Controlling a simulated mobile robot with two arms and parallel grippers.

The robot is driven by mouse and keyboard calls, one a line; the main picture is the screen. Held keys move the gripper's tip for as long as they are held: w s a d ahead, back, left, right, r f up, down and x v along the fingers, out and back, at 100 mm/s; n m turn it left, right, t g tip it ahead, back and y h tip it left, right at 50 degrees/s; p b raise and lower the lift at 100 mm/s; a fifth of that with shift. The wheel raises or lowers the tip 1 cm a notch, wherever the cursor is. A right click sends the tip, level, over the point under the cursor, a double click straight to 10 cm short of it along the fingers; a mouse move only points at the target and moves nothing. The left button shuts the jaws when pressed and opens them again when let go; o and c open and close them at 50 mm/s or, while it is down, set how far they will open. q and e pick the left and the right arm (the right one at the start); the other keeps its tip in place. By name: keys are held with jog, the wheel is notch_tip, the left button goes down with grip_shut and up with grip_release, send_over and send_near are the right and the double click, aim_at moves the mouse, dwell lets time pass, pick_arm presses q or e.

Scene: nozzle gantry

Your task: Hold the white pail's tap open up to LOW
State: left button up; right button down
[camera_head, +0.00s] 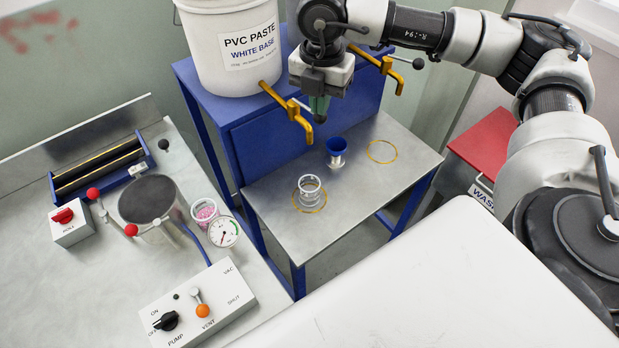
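The white pail (225,50), labelled PVC PASTE WHITE BASE, stands on the blue stand at the top. Its yellow tap (290,110) juts from the lower front with the spout pointing down. The tap lever's dark knob (319,118) shows at its right. My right gripper (319,104) reaches down from above with its fingertips at the lever, just above the knob. The arm hides whether the fingers grip it. A clear cup with white marks (311,190) stands within a yellow ring on the metal shelf below; no stream shows between spout and cup. My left gripper is out of view.
A second yellow tap (385,68) is right of my gripper. The left bench holds a pump box (198,305), gauge (223,231), pink-filled cup (205,211) and metal pot (148,198).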

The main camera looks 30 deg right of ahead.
jog(key=shift+f+b, duration=0.35)
jog(key=shift+f, duration=0.25)
jog(key=shift+r, duration=0.15)
jog(key=shift+r+p, duration=1.2)
jog(key=shift+r, duration=0.75)
jog(key=shift+r, duration=0.1)
notch_tip(320, 180, up, 5)
jog(key=p, duration=0.3)
